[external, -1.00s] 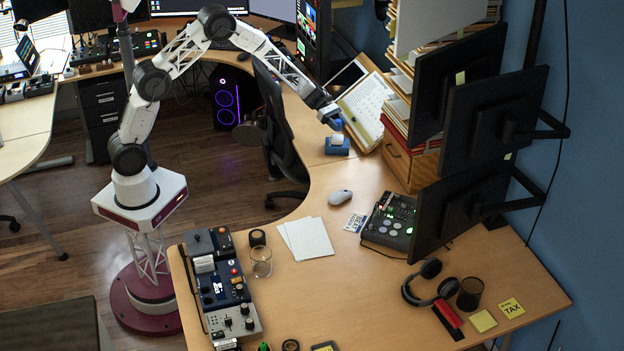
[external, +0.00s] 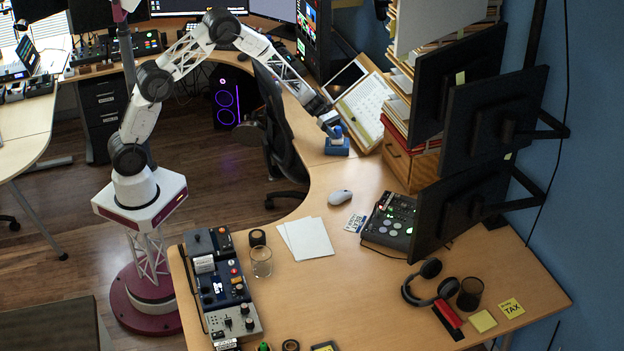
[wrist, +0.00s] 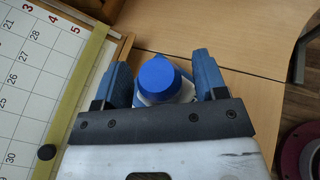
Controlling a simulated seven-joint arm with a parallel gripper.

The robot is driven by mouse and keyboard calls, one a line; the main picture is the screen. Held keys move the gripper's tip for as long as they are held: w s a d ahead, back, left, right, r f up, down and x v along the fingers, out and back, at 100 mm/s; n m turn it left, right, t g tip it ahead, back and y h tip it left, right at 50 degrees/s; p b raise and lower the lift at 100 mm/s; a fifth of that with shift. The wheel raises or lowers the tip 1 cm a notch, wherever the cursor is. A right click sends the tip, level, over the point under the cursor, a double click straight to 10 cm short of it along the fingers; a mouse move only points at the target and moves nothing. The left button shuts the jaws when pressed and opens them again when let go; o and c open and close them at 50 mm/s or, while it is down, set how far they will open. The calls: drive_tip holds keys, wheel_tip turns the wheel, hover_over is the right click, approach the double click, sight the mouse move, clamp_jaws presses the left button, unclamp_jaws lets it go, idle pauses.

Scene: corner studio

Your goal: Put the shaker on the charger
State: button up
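The shaker has a round blue cap (wrist: 160,78) with a little white showing round its edge in the wrist view. In the external view my gripper (external: 334,127) is low, right over the blue charger (external: 337,148) at the back of the desk. The shaker is small there and partly covered by the fingers. It stands at the charger's top; I cannot tell whether they touch.
A calendar board (wrist: 40,70) with a tan frame lies just left of the gripper in the wrist view. Stacked papers and a wooden box (external: 405,165) stand right of the charger. A mouse (external: 340,197) lies in front. The desk's middle is mostly clear.

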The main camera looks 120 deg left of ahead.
drive_tip(key=shift+r, duration=0.2)
drive_tip(key=v, duration=1.2)
drive_tip(key=shift+w, duration=0.1)
idle(1.0)
drive_tip(key=d+r+m+g+h, duration=0.1)
drive_tip(key=d+r+m+g, duration=0.35)
drive_tip(key=d, duration=1.05)
drive_tip(key=d+r+m+g, duration=0.1)
drive_tip(key=d+r+m, duration=0.65)
drive_tip(key=d, duration=0.65)
drive_tip(key=d+r+m+g+h, duration=0.1)
drive_tip(key=d+r+m+g, duration=0.2)
drive_tip(key=d+r, duration=0.9)
drive_tip(key=s+d+m+g+y, duration=0.15)
drive_tip(key=s+d+m, duration=0.3)
drive_tip(key=d, duration=0.45)
drive_tip(key=s+d+m+g+y, duration=0.1)
drive_tip(key=s+d+m+y, duration=0.15)
drive_tip(key=s+d, duration=0.5)
drive_tip(key=s+d+m+y, duration=0.1)
drive_tip(key=s+d+m, duration=0.3)
drive_tip(key=s, duration=0.4)
drive_tip(key=s+d+m+t+y, duration=0.1)
drive_tip(key=s+d+m+y, duration=0.1)
drive_tip(key=s+d+m, duration=0.3)
drive_tip(key=s+d, duration=0.1)
drive_tip(key=s, duration=0.1)
drive_tip(key=shift+s+d+r+m, duration=0.3)
drive_tip(key=shift+s+r, duration=0.05)
drive_tip(key=shift+s, duration=0.05)
